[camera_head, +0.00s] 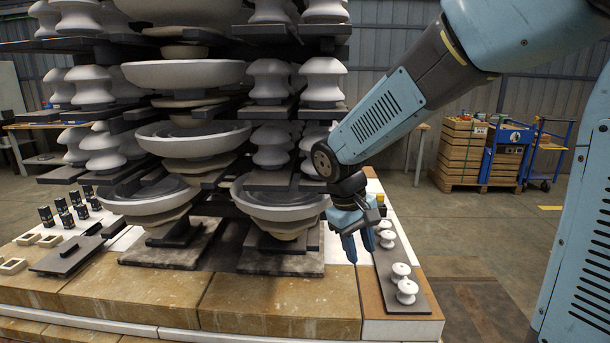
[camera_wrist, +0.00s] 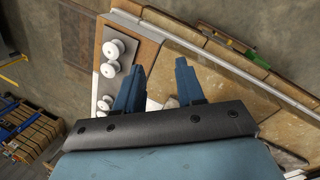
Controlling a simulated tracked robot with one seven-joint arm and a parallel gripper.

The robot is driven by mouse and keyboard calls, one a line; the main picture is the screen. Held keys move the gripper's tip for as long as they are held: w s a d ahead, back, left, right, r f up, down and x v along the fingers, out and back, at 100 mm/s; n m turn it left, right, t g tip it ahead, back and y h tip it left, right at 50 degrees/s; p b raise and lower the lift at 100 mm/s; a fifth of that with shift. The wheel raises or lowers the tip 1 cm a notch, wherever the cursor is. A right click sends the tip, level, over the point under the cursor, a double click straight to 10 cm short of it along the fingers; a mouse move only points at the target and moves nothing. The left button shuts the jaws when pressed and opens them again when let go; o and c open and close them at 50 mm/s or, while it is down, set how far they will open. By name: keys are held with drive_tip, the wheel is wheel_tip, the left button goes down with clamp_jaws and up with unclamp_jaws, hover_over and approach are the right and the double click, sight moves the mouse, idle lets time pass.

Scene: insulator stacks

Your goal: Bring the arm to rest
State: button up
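My gripper (camera_head: 358,248) hangs at the end of my blue arm, pointing down over the right end of the stone platform. Its two blue fingers stand apart with nothing between them, and the wrist view also shows the fingers (camera_wrist: 157,80) spread and empty. Beside the fingers is a dark plate (camera_head: 411,296) carrying several small white insulators (camera_head: 406,290). The insulators also show in the wrist view (camera_wrist: 109,70), left of the fingers. Part of the plate and some insulators are hidden behind my gripper.
Tall stacks of white insulators and bowls (camera_head: 190,140) on dark supports stand close left of my arm. Small black pieces (camera_head: 68,215) sit at the platform's left. Wooden crates (camera_head: 462,150) and a blue cart (camera_head: 507,152) are behind. Floor (camera_head: 490,225) right of the platform is clear.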

drive_tip(key=s+d+r+m+t+y, duration=0.2)
drive_tip(key=s+d+r+m+t, duration=0.3)
drive_tip(key=s+d+r, duration=0.6)
drive_tip(key=s, duration=0.2)
drive_tip(key=shift+s+d+m+y, duration=0.3)
drive_tip(key=shift+s+y, duration=0.1)
